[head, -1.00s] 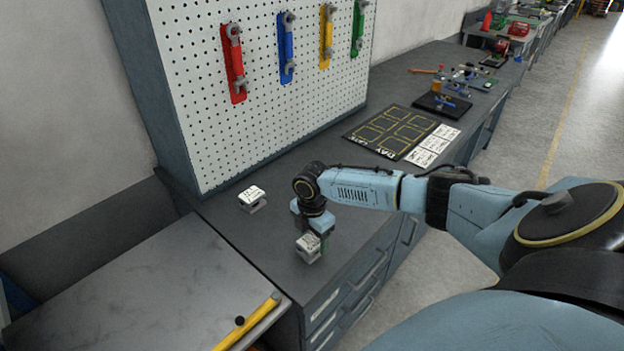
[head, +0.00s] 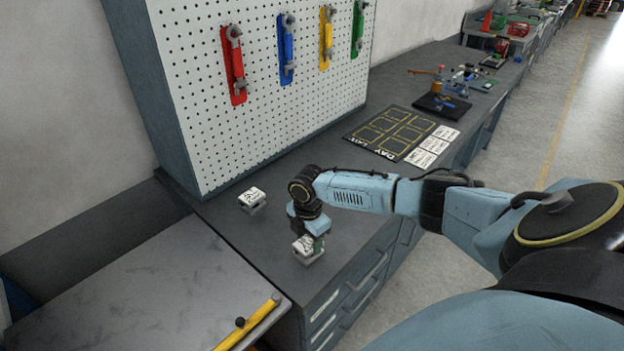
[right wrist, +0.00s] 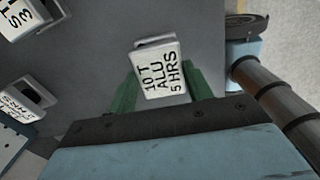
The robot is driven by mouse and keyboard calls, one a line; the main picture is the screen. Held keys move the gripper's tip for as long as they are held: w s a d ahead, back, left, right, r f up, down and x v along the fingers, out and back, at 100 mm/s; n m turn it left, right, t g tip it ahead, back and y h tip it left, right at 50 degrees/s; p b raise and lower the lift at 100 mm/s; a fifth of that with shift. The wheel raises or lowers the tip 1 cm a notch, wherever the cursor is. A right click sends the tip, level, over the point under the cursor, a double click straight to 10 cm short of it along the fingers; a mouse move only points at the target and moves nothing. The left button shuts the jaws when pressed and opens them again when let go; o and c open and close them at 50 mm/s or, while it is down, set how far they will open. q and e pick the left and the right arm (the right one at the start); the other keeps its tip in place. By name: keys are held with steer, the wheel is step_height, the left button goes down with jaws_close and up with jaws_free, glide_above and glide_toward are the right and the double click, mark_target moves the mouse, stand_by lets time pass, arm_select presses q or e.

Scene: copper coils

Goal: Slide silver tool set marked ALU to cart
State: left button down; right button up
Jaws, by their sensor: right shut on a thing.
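The silver tool set marked ALU (right wrist: 163,72) is a small block whose white top reads "10 T ALU 5 HRS" in the right wrist view. In the head view it (head: 307,257) sits on the workbench near the end beside the cart. My right gripper (right wrist: 160,88) has its green fingers on either side of the block and is shut on it. In the head view my right gripper (head: 310,240) covers part of the block. The cart (head: 130,285) has a bare grey top and stands against the bench's left end. My left gripper is not in view.
A second block (head: 252,200) sits on the bench to the left, below the pegboard (head: 260,90). The right wrist view shows two labelled blocks at left (right wrist: 22,18) (right wrist: 20,103). A yellow bar (head: 247,322) runs along the cart's edge. A black marked mat (head: 390,132) lies farther back.

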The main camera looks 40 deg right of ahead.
steer(key=a, duration=0.2)
steer(key=w+a, duration=0.1)
steer(key=a, duration=0.2)
steer(key=w+a+p, duration=0.1)
steer(key=a, duration=0.1)
steer(key=shift+a, duration=0.2)
steer(key=a, duration=0.2)
steer(key=w+a, duration=0.1)
steer(key=a, duration=0.2)
steer(key=w+a, duration=0.1)
steer(key=a, duration=0.1)
steer(key=shift+w+a, duration=0.15)
steer(key=shift+a, duration=0.25)
steer(key=shift+w+a+b, duration=0.25)
steer(key=shift+a, duration=0.6)
steer(key=shift+w+a+b, duration=0.2)
steer(key=shift+a+b, duration=0.1)
steer(key=shift+a, duration=0.55)
steer(key=shift+w+a+b, duration=0.25)
steer(key=shift+a, duration=0.6)
